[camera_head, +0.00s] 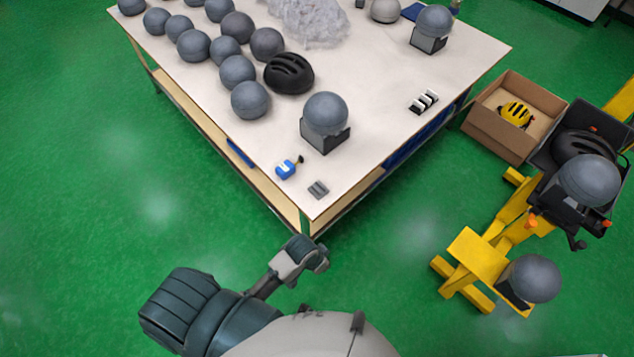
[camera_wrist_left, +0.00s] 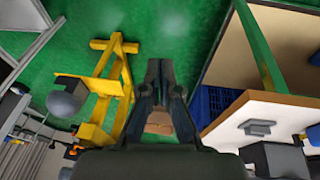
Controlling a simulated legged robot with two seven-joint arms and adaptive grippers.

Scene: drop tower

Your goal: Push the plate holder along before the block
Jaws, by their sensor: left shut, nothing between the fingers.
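A small striped black-and-white holder (camera_head: 423,102) stands on the white table near its right edge. A small grey slotted piece (camera_head: 318,189) lies at the table's near corner. I cannot tell for sure which one is the plate holder and which the block. A striped piece (camera_wrist_left: 258,127) also shows on the table in the left wrist view. My left gripper (camera_head: 315,259) is off the near corner of the table, clear of both pieces. In the left wrist view its fingers (camera_wrist_left: 167,66) are together and empty, over the green floor. My right gripper is not seen.
On the table (camera_head: 375,75), a blue tool (camera_head: 288,168) lies near the grey piece, and a grey ball (camera_head: 325,112) sits on a dark base behind it. Several balls and a black helmet (camera_head: 289,73) fill the left. A cardboard box (camera_head: 487,128) and yellow stand (camera_head: 476,258) are right.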

